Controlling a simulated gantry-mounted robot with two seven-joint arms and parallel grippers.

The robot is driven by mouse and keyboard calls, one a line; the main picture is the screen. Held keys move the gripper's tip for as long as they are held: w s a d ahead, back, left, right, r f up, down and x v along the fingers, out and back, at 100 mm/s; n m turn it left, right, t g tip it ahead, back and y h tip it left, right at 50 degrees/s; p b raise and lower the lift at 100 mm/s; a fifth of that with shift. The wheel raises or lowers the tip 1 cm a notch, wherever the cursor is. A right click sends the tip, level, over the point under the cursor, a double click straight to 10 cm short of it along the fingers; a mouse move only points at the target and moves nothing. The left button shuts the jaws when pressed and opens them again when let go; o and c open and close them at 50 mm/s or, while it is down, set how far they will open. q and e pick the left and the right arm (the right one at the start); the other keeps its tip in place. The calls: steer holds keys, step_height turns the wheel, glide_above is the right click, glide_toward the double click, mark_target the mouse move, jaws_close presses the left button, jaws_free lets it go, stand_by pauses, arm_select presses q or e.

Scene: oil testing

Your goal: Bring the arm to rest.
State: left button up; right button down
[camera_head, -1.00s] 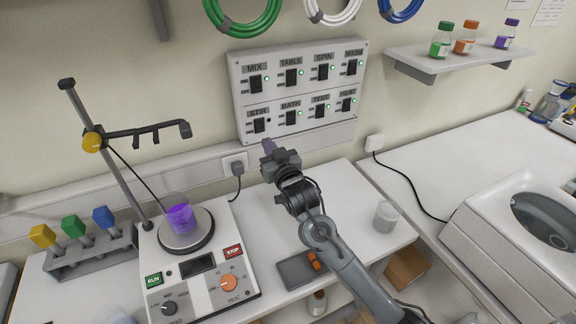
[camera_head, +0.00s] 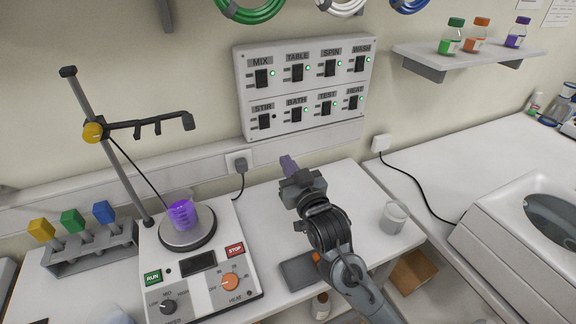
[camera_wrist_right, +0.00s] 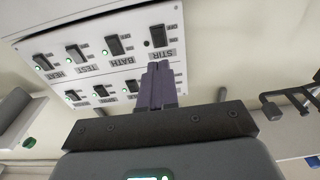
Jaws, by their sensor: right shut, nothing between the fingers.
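My right gripper (camera_head: 289,164) is above the table, below the wall switch panel (camera_head: 306,90) and to the right of the hot plate. Its fingers are together and empty, pointing up toward the wall. In the right wrist view the closed fingers (camera_wrist_right: 158,88) lie in front of the panel (camera_wrist_right: 100,65), which appears upside down. In the head view they are apart from the panel. My left gripper is not in view.
A hot plate (camera_head: 200,275) holds a beaker of purple liquid (camera_head: 182,214); a stand (camera_head: 105,150) rises behind it. A clear beaker (camera_head: 393,218) stands right of my arm. A centrifuge-like machine (camera_head: 490,240) is at right. A bottle shelf (camera_head: 470,60) is above.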

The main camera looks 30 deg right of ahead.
steer(key=s+a+f+g+y+p, duration=0.15)
steer(key=s+f+g+p, duration=0.45)
steer(key=s+f, duration=0.65)
steer(key=s+a+f+n+g+p, duration=0.1)
steer(key=s+a+f+g+p, duration=0.1)
steer(key=s, duration=0.8)
steer(key=s+a+f+n+g+p, duration=0.2)
steer(key=s+g, duration=0.5)
steer(key=s, duration=0.4)
step_height(320, 180, down, 3)
steer(key=shift+s+a+r+y+p, duration=0.15)
steer(key=shift+s+y+p, duration=0.1)
steer(key=shift+y+p, duration=0.3)
